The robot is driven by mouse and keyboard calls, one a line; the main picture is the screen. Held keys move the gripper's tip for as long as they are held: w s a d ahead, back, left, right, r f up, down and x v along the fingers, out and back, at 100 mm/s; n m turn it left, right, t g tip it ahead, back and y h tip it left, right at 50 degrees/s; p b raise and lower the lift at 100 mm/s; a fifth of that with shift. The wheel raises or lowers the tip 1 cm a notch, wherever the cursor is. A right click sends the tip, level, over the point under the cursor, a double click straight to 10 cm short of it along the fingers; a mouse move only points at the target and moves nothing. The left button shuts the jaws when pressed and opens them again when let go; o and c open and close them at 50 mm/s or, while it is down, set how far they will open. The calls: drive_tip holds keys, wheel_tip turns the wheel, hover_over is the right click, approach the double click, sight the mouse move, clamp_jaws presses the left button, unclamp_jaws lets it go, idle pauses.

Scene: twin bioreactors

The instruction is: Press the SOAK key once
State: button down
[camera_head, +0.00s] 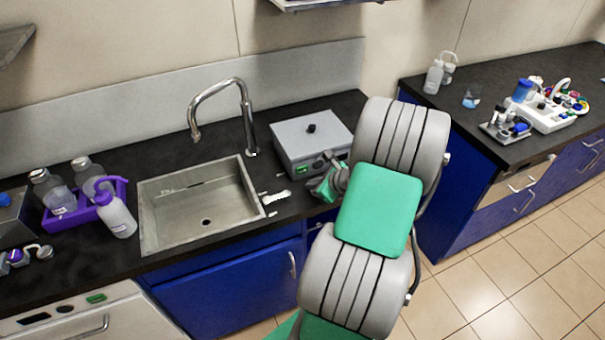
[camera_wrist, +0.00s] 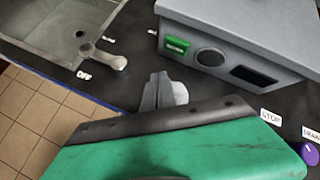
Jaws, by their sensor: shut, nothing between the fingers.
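A grey box unit (camera_head: 311,135) stands on the dark counter right of the sink; in the wrist view its front (camera_wrist: 225,65) shows a green display, a round dark dial and a dark panel. No label reading SOAK is legible in either view. My gripper (camera_wrist: 160,92) is shut and empty, its grey fingertips low over the counter in front of the box. A pale rounded piece (camera_wrist: 181,92) shows right beside the fingertips; I cannot tell whether they touch it. Labels reading STOP (camera_wrist: 270,116) and DRAIN (camera_wrist: 311,133) lie to the right, with a purple knob (camera_wrist: 307,153) by DRAIN.
A white lever (camera_wrist: 105,58) with an OFF label lies left of my gripper, beside the sink (camera_head: 160,222). A tall faucet (camera_head: 245,115) stands behind the sink. A purple bottle rack (camera_head: 78,217) is at the left. A separate counter (camera_head: 430,103) holds bottles and instruments.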

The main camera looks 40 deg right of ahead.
sight(299, 175)
drive_tip(key=shift+w+d, duration=0.25)
drive_tip(key=shift+w, duration=0.5)
drive_tip(key=shift+w+d, duration=0.2)
drive_tip(key=shift+w, duration=0.55)
idle(0.8)
drive_tip(key=shift+w+d+p, duration=0.1)
drive_tip(key=shift+w+p, duration=0.2)
drive_tip(key=shift+w, duration=0.1)
drive_tip(key=shift+w+d, duration=0.1)
drive_tip(key=shift+w, duration=0.3)
idle(0.6)
drive_tip(key=shift+s, duration=0.15)
drive_tip(key=shift+s+a+p, duration=0.2)
drive_tip(key=shift+s+p, duration=0.2)
drive_tip(key=shift+s, duration=0.25)
drive_tip(key=shift+s, duration=0.1)
drive_tip(key=s, duration=0.1)
drive_tip(key=s+a+p, duration=0.1)
drive_tip(key=s, duration=0.1)
drive_tip(key=shift+r, duration=0.15)
drive_tip(key=shift+s+a+p, duration=0.25)
drive_tip(key=shift+s+p, duration=0.15)
drive_tip(key=shift+s, duration=0.45)
